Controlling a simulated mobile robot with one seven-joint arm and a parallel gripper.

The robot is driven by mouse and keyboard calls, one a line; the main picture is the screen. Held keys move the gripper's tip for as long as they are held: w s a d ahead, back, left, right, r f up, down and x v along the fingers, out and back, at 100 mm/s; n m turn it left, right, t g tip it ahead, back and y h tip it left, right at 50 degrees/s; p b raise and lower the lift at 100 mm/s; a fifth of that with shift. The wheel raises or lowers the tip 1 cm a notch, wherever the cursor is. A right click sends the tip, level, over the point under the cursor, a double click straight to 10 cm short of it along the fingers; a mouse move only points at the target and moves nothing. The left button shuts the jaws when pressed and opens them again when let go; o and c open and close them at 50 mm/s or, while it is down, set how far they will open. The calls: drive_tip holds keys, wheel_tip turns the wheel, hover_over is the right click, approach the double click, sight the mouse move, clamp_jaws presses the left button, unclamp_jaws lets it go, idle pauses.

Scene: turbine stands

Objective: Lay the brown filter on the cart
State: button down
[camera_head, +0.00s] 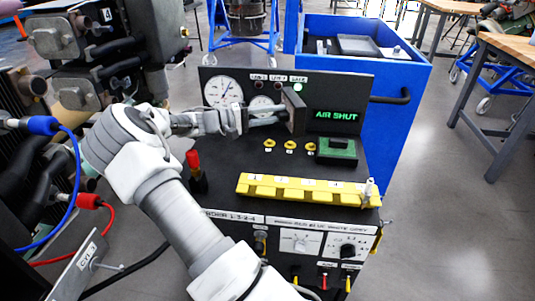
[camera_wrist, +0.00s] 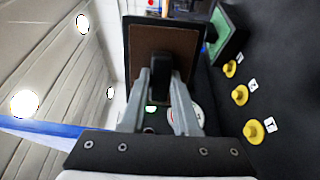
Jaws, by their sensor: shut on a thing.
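The brown filter (camera_wrist: 163,52) is a flat brown panel in a dark frame with a dark knob at its middle. My gripper (camera_wrist: 166,85) is shut on that knob. In the head view the filter (camera_head: 294,110) shows as a dark plate seen nearly edge-on, upright, at the tip of my gripper (camera_head: 277,114). It hangs in front of the gauge panel, above the black top of the cart (camera_head: 235,165), and appears clear of that top. The filter's far side is hidden.
The cart top bears yellow knobs (camera_head: 290,146), a green box (camera_head: 337,150), a yellow numbered rail (camera_head: 308,190) and a red-capped item (camera_head: 194,168). Gauges (camera_head: 223,90) stand at the back. A blue cabinet (camera_head: 395,100) is behind right; machinery (camera_head: 110,50) is at left.

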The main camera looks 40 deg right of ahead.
drive_tip(key=w+a+f+b, duration=0.1)
drive_tip(key=w+a+f, duration=0.1)
drive_tip(key=w, duration=0.1)
drive_tip(key=w+a+f, duration=0.1)
drive_tip(key=w+f, duration=0.1)
drive_tip(key=w, duration=0.1)
drive_tip(key=w+a+f+b, duration=0.1)
drive_tip(key=w+a+f, duration=0.1)
drive_tip(key=w+f, duration=0.1)
drive_tip(key=shift+w+a+b, duration=0.3)
drive_tip(key=shift+w, duration=0.2)
drive_tip(key=shift+f+b, duration=0.5)
drive_tip(key=shift+f, duration=1.5)
drive_tip(key=shift+f, duration=0.2)
drive_tip(key=c, duration=0.7)
unclamp_jaws()
drive_tip(key=shift+o, duration=0.2)
drive_tip(key=shift+r, duration=0.1)
